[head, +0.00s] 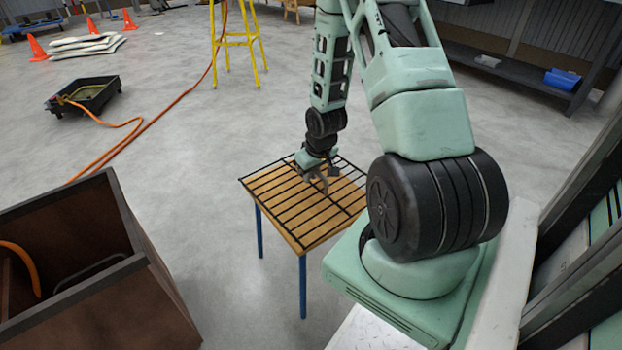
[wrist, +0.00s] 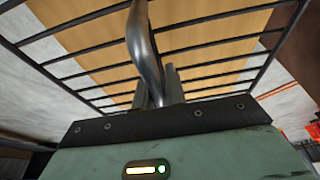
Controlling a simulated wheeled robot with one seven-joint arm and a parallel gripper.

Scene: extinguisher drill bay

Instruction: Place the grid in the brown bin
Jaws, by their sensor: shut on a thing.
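The grid (head: 285,205) is a dark frame with parallel bars. It lies over a small wooden table (head: 312,238) with blue legs, and its edges reach past the tabletop in the wrist view (wrist: 90,58). In the wrist view the fingers (wrist: 158,88) close around a bar, and the exact contact is partly hidden. I cannot tell whether the grid touches the tabletop. The brown bin (head: 150,270) stands open at the lower left, apart from the table.
An orange hose lies inside the bin. Another orange hose (head: 150,112) runs across the floor to a black tray (head: 88,95). A yellow stand (head: 238,40) is behind the table. Clear floor lies between bin and table. Shelving (head: 510,70) stands at the right.

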